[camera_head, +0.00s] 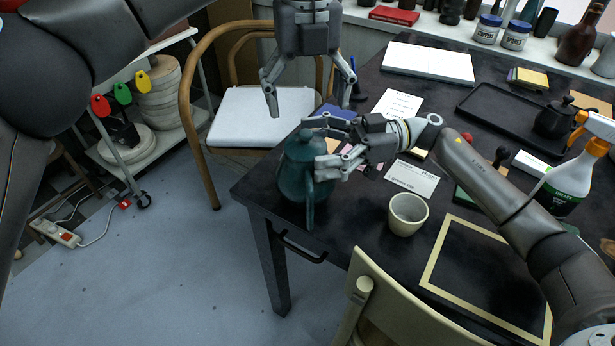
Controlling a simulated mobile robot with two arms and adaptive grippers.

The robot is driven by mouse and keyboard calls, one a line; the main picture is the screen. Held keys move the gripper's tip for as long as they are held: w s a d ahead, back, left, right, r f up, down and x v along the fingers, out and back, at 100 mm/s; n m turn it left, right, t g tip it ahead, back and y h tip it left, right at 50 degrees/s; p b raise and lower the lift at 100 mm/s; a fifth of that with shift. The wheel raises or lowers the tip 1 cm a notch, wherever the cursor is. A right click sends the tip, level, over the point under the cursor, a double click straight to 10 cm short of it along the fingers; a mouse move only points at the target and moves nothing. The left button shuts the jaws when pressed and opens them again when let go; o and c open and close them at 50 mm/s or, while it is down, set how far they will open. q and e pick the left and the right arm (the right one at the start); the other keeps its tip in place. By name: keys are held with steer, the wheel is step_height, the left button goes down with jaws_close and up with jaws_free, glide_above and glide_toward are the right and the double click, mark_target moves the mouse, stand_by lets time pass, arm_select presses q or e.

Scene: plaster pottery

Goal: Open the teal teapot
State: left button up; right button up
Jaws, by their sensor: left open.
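The teal teapot (291,180) stands upright near the left corner of the dark table. Its lid seems to be on, though my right gripper partly covers its top. My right gripper (316,143) reaches in from the right, with its fingers spread apart at the upper part of the teapot, one towards the back and one towards the front. I cannot tell whether they press on it. My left gripper (311,106) hangs above and behind the teapot, pointing down, with its fingers wide apart and nothing between them.
A pale cup (408,214) stands right of the teapot. A spray bottle (573,180) and a black tray (497,118) with a small black teapot (554,119) are further right. Chairs stand behind (262,118) and in front (395,310) of the table.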

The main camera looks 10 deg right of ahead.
steer(key=c, duration=0.7)
arm_select(q)
steer(key=shift+o, duration=0.9)
arm_select(e)
steer(key=shift+o, duration=0.2)
arm_select(q)
steer(key=shift+s+f+m+t+y, duration=0.15)
steer(key=shift+s+m+t+y, duration=0.25)
steer(key=shift+m, duration=0.6)
steer(key=s+m+t, duration=0.1)
steer(key=m, duration=0.2)
steer(key=s+m+t+y, duration=0.1)
steer(key=m, duration=0.2)
steer(key=s+f+m+t+y, duration=0.1)
steer(key=m, duration=0.2)
steer(key=shift+s+d+t, duration=0.1)
steer(key=shift+d+t, duration=0.15)
steer(key=shift+t, duration=0.15)
steer(key=m+t, duration=0.1)
steer(key=m, duration=0.2)
steer(key=m+t+h, duration=0.1)
steer(key=m+t, duration=0.7)
steer(key=m, duration=1.2)
glide_toward(307, 137)
steer(key=shift+m, duration=0.3)
steer(key=x, duration=1.1)
steer(key=shift+w+f, duration=0.15)
steer(key=shift+w, duration=0.2)
